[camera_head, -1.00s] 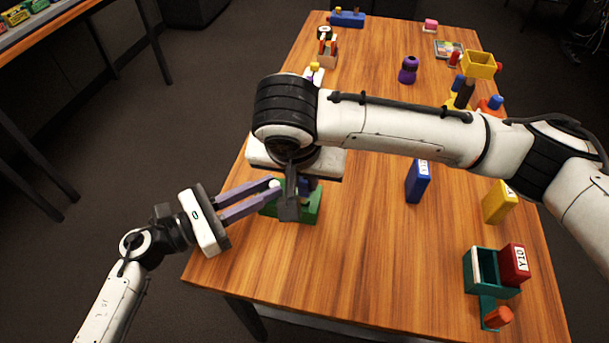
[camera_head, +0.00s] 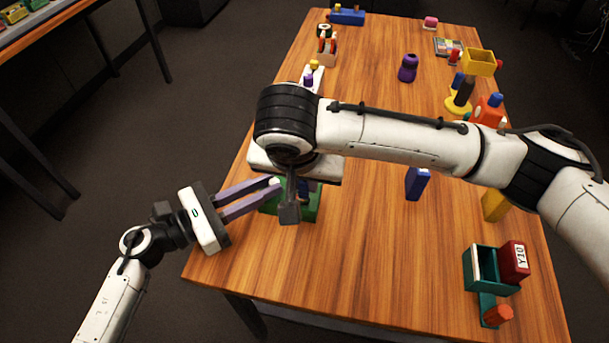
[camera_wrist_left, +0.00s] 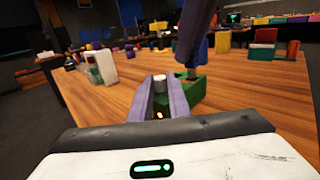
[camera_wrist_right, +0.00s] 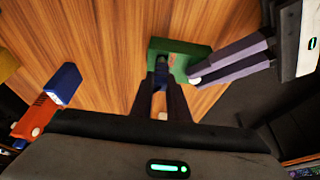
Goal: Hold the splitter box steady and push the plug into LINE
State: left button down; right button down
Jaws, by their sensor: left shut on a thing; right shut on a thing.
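The green splitter box (camera_head: 313,206) stands near the table's left edge, partly hidden by my right gripper. It also shows in the right wrist view (camera_wrist_right: 203,62). My left gripper (camera_head: 275,184) reaches in from the left and is shut on a small pale knob-like part (camera_wrist_left: 159,78) at the box's side. My right gripper (camera_head: 290,208) comes down over the box and is shut on a blue plug (camera_wrist_right: 160,76) with a pale end toward the wrist. The plug's tip is at or just above the box; whether it is in an opening is hidden. I cannot read LINE.
A teal holder (camera_head: 480,268) with a red Y10 block (camera_head: 514,262) stands at the front right. A blue block (camera_head: 417,184) stands right of the box, with a yellow block (camera_head: 495,205) beyond. The wood in front of the box is clear.

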jog(key=shift+f, duration=0.95)
jog(key=c, duration=1.6)
grip_release()
jog(key=shift+v, duration=6)
jog(key=shift+r, duration=0.1)
jog(key=v, duration=1)
jog(key=shift+w+d+r, duration=0.1)
jog(key=shift+w+r, duration=0.15)
jog(key=shift+r, duration=0.2)
